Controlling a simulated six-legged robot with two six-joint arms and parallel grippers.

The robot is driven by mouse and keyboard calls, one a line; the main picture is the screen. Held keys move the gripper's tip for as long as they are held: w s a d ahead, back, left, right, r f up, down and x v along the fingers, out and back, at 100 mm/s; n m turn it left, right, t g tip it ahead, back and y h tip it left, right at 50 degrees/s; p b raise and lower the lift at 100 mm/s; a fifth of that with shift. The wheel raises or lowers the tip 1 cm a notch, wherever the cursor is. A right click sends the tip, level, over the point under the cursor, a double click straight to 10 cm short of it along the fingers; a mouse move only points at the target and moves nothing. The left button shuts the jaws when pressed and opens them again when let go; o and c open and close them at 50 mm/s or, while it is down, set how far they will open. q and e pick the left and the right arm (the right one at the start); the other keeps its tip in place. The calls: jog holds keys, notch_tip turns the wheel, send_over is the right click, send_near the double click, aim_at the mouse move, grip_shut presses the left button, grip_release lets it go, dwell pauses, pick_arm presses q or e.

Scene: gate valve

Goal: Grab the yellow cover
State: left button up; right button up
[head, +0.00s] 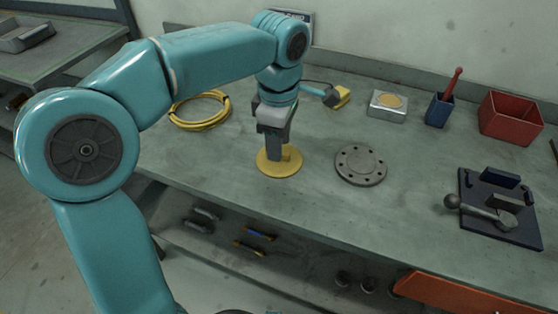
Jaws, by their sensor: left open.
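The yellow cover (267,168) is a flat round disc lying on the grey-green workbench, with a raised yellow part at its middle. My left gripper (279,155) is open and points down over the cover, with its fingers at the raised part. The fingers hide some of the cover, and I cannot tell whether they touch it. My right gripper is not in view.
A grey flange disc with holes (360,166) lies just right of the cover. A coiled yellow hose (200,121) lies behind left. A metal box (387,105), blue cup (440,109), red bin (510,116) and dark valve fixture (517,230) stand to the right.

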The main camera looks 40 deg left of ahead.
pick_arm(q)
notch_tip(320, 180, down, 2)
jog(key=shift+w+f, duration=0.1)
jog(key=shift+w, duration=0.05)
jog(key=shift+c, duration=0.6)
grip_shut()
jog(key=shift+r, duration=0.2)
